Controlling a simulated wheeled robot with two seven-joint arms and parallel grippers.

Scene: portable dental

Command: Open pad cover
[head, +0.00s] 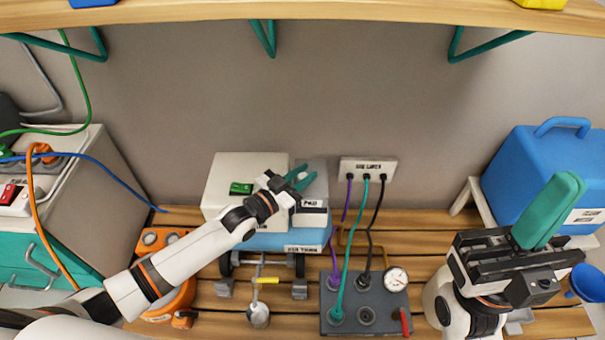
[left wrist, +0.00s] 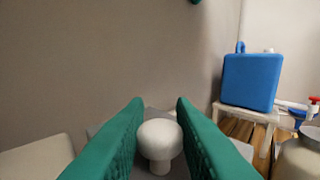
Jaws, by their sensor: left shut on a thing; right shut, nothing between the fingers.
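The pad compartment, labelled PAD (head: 312,204), is at the right end of the pale box on the bench. Its grey cover (head: 316,190) lies beneath my left gripper (head: 298,178). In the left wrist view a white round knob on a short stem (left wrist: 159,138) stands between the green fingers, which are shut on it. The knob is hidden in the head view behind the fingers. I cannot tell whether the cover is raised. My right gripper (head: 556,204) is shut and empty, far to the right, its fingers pointing up.
The pale box (head: 230,180) has a green switch. A grey block with hoses and a gauge (head: 366,310) stands in front to the right. A wall plate (head: 367,168) holds the hoses' upper ends. A blue container (head: 535,175) stands on a white stand at right. A shelf hangs above.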

